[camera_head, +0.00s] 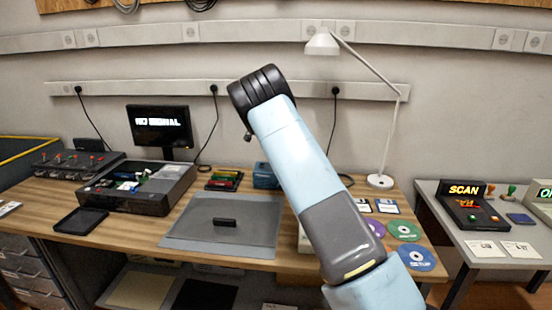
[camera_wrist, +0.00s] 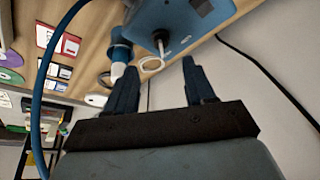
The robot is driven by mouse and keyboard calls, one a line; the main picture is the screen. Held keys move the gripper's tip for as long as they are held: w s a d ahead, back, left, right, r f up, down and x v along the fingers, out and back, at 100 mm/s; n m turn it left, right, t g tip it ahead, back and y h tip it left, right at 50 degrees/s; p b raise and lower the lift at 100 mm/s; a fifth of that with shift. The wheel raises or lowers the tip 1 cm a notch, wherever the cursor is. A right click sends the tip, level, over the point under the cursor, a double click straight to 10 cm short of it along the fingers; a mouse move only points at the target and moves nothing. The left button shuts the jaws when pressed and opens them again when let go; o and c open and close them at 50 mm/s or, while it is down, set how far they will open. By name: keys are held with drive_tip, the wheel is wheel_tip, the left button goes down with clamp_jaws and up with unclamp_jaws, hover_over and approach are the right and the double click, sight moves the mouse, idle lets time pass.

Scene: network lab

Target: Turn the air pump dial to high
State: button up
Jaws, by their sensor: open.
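My gripper (camera_wrist: 158,66) is open and empty in the wrist view, its two dark fingers apart and pointing toward the table. A blue box-shaped device (camera_wrist: 185,18), which may be the air pump, is beyond the fingertips at the top. A pale peg sticks out of it. A blue cylinder with a white tip (camera_wrist: 119,54) is beside it, near the left finger. I cannot make out a dial or its setting. In the head view a small blue box (camera_head: 264,176) is partly hidden behind my arm. My gripper's fingers are hidden there.
A grey mat (camera_head: 190,243) with a black block lies at the table's middle. An opened computer case (camera_head: 140,190) and monitor (camera_head: 160,127) stand left. A white lamp (camera_head: 381,181) and discs (camera_head: 405,230) are right of my arm. A blue cable (camera_wrist: 44,90) curves left in the wrist view.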

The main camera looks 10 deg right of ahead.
drive_tip(key=v, duration=0.5)
drive_tip(key=shift+s+a+r, duration=0.1)
drive_tip(key=shift+s+r, duration=0.1)
drive_tip(key=shift+r, duration=0.1)
drive_tip(key=shift+r, duration=0.1)
drive_tip(key=s+d+r+n+y, duration=0.1)
drive_tip(key=s+d+r, duration=0.2)
drive_tip(key=s+r, duration=0.45)
drive_tip(key=s+d+r+n+t+y, duration=0.1)
drive_tip(key=s+d+r+n+y, duration=0.2)
drive_tip(key=s, duration=0.8)
drive_tip(key=s+d+r, duration=0.2)
drive_tip(key=s+r, duration=0.5)
drive_tip(key=s, duration=0.3)
drive_tip(key=s+a+f+n+t, duration=0.1)
drive_tip(key=s+n, duration=0.2)
drive_tip(key=s, duration=1.3)
drive_tip(key=s+a+f+n+t, duration=0.1)
drive_tip(key=s+n, duration=0.3)
drive_tip(key=s, duration=1.1)
drive_tip(key=shift+s+f, duration=0.4)
drive_tip(key=shift+f, duration=0.3)
drive_tip(key=shift+a, duration=0.15)
drive_tip(key=shift+c, duration=0.2)
